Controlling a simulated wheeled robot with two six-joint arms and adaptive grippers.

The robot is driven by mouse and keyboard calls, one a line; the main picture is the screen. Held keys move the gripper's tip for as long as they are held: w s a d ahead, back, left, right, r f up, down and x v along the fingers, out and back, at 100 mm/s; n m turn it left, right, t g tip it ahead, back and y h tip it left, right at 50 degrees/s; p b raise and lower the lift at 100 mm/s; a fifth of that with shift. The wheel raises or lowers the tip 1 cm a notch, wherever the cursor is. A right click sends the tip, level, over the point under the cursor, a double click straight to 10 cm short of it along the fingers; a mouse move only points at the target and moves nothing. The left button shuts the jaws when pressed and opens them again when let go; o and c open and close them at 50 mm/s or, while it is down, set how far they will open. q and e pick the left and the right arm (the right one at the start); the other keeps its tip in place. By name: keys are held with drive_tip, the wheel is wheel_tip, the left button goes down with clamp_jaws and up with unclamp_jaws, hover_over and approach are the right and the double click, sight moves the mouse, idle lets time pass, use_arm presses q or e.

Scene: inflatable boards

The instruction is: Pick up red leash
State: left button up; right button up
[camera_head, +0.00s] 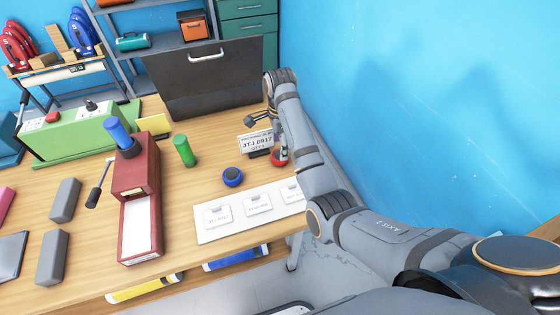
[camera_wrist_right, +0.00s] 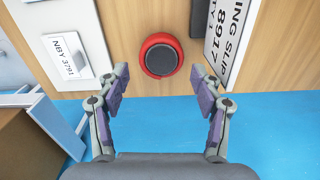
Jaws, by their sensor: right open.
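The red leash (camera_wrist_right: 147,58) is a round coil with a dark grey centre. It lies on the wooden table in the wrist view, a little beyond the gap between my right fingertips. In the head view the red leash (camera_head: 280,161) shows at the table's right side, partly hidden by my right arm. My right gripper (camera_wrist_right: 160,76) is open and empty, its two fingers spread wide to either side of the leash's line and apart from it. My right gripper (camera_head: 268,134) is partly hidden by its arm in the head view. My left gripper is in neither view.
A packing slip sign (camera_head: 255,142) stands close beside the red leash. A white board with tags (camera_head: 237,223) and a blue coil (camera_head: 232,177) lie nearby. A green cylinder (camera_head: 184,150) and a red device (camera_head: 137,180) stand left. A blue wall (camera_head: 440,90) is at right.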

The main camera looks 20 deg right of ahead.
wheel_tip(320, 180, down, 2)
drive_tip(key=shift+s+f+b, duration=0.1)
drive_tip(key=shift+b, duration=1)
drive_tip(key=f, duration=0.3)
drive_tip(key=shift+w, duration=0.25)
drive_tip(key=shift+s+r, duration=0.1)
drive_tip(key=shift+r, duration=0.05)
drive_tip(key=shift+c, duration=0.2)
drive_tip(key=c, duration=0.7)
drive_tip(key=shift+c, duration=1)
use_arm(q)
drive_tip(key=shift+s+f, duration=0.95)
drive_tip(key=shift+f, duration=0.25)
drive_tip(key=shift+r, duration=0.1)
